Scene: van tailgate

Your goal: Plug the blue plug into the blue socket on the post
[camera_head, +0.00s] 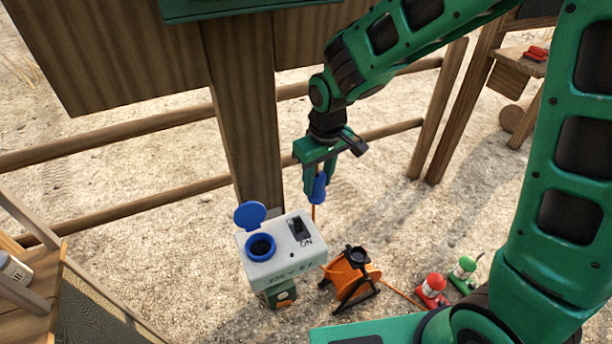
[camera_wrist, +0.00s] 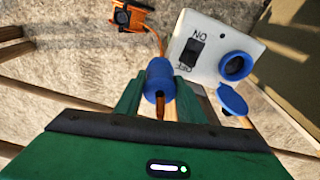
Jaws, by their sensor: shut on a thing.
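My gripper (camera_head: 313,182) is shut on the blue plug (camera_head: 319,188), above and to the right of the white socket box in the head view. The plug shows between my fingers in the wrist view (camera_wrist: 159,80), with an orange cable on it. The blue socket (camera_head: 261,247) is a round blue ring on the white box (camera_head: 285,265), with its blue lid (camera_head: 250,214) flipped open. The socket (camera_wrist: 236,66) and lid (camera_wrist: 232,98) also show in the wrist view. The plug is apart from the socket.
A black ON/OFF switch (camera_head: 299,229) sits beside the socket. An orange cable reel (camera_head: 350,278) stands on the ground right of the box. Red (camera_head: 432,290) and green (camera_head: 463,268) objects lie further right. The wooden post (camera_head: 240,130) rises behind the box; rails cross behind.

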